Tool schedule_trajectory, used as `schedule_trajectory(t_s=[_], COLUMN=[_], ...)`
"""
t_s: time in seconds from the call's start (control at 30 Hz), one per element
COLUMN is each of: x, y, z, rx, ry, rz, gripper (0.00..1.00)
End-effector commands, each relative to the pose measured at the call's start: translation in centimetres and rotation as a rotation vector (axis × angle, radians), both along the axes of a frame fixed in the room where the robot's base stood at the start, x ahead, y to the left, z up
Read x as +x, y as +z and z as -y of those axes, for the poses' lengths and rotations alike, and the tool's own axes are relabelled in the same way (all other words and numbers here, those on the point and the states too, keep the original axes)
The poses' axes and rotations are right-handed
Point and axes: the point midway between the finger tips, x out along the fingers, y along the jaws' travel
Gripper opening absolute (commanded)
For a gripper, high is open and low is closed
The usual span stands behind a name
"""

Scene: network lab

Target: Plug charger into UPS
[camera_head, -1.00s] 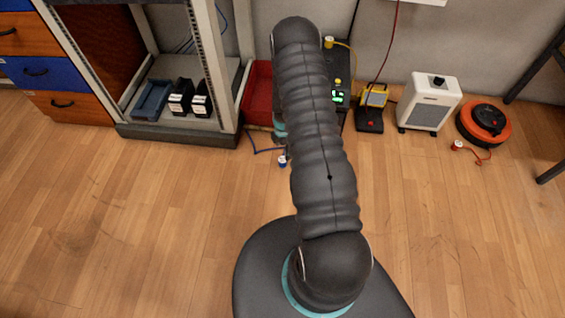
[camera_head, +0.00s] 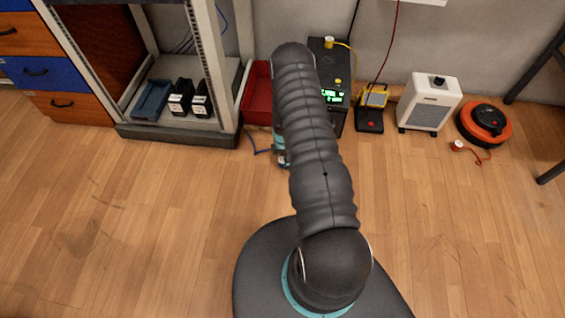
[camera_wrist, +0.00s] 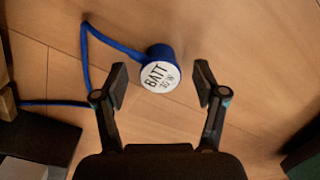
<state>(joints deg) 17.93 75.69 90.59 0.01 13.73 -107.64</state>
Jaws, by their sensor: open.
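The charger is a blue round plug with a white face marked "BATT 30 W" (camera_wrist: 162,74) and a blue cable, on the wooden floor in the wrist view. My gripper (camera_wrist: 160,84) is open, its fingertips on either side of the plug with a gap at each side. I cannot tell the height left between the fingertips and the plug. In the head view my arm hides most of the gripper and the plug. The UPS is a black box with a green lit display (camera_head: 333,96), behind my arm and partly hidden by it. A yellow plug (camera_head: 328,42) is on its top.
A red bin (camera_head: 257,95) stands left of the UPS, beside an open rack (camera_head: 180,133). To the right are a black and yellow device (camera_head: 370,120), a white heater (camera_head: 428,108) and an orange cable reel (camera_head: 484,124). The front floor is clear.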

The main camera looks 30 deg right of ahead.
Motion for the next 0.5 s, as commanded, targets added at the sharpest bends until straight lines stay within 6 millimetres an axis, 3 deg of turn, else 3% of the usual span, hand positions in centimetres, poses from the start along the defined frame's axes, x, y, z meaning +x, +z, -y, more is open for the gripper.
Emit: schedule_trajectory(t_s=[0.13, 0.5], x=[-0.06, -0.02], y=[-1.28, -1.41], z=[0.0, 0.03], rx=[0.0, 0.0], ry=[0.0, 0.0], rz=[-0.001, 0.0], gripper=[0.71, 0.71])
